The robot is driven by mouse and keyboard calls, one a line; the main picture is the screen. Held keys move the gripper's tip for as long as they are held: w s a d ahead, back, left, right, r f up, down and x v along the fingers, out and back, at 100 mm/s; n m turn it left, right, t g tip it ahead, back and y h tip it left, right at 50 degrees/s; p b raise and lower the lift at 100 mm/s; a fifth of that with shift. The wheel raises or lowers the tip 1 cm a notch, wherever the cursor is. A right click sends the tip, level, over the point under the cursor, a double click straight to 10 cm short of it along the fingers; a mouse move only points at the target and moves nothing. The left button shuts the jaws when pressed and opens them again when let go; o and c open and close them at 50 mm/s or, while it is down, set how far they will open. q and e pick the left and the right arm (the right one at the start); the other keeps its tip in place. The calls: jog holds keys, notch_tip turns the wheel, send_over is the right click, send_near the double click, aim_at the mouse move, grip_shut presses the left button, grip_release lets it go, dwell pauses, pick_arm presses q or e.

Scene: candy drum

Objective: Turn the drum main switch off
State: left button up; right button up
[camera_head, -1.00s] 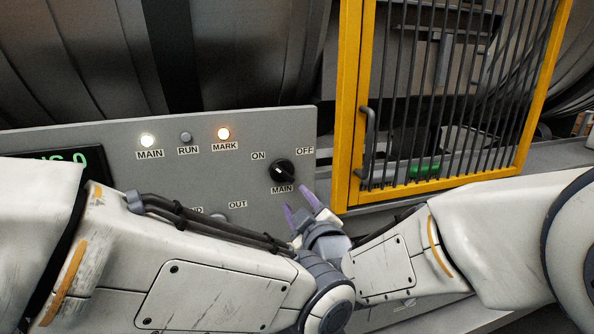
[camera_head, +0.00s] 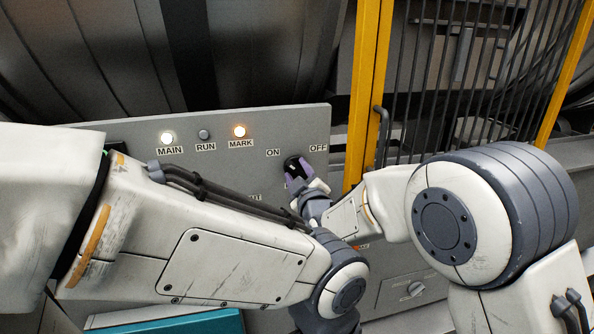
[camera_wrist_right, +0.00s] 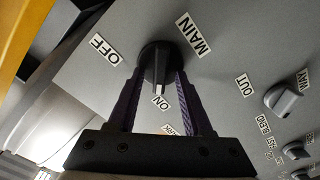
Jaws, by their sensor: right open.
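The main switch is a black round knob (camera_head: 293,163) on the grey panel, between the ON and OFF labels. In the right wrist view the knob (camera_wrist_right: 156,66) has its white pointer line toward ON. My right gripper (camera_head: 298,169) is at the knob in the head view. In the right wrist view its purple fingers (camera_wrist_right: 158,78) are open, one on each side of the knob; I cannot tell whether they touch it. The fingers partly cover the knob in the head view. My left arm crosses the lower left, but its gripper does not show.
A yellow-framed barred door (camera_head: 366,90) stands right of the panel. Another knob (camera_wrist_right: 284,98) sits by the OUT label.

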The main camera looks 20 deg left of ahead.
grip_shut()
jog(key=shift+f+m+b, duration=0.2)
jog(key=shift+m+b, duration=0.2)
jog(key=shift+b, duration=0.4)
jog(key=m+b, duration=0.4)
jog(key=b, duration=0.1)
jog(key=m+b, duration=0.4)
jog(key=b, duration=0.1)
jog(key=m+b, duration=0.5)
jog(key=b, duration=0.1)
jog(key=shift+w+d+f, duration=0.1)
jog(key=shift+w+d, duration=0.1)
jog(key=shift+d, duration=0.15)
jog(key=shift+w+d+m+b, duration=0.1)
jog(key=shift+m+b, duration=1.55)
jog(key=shift+m, duration=0.45)
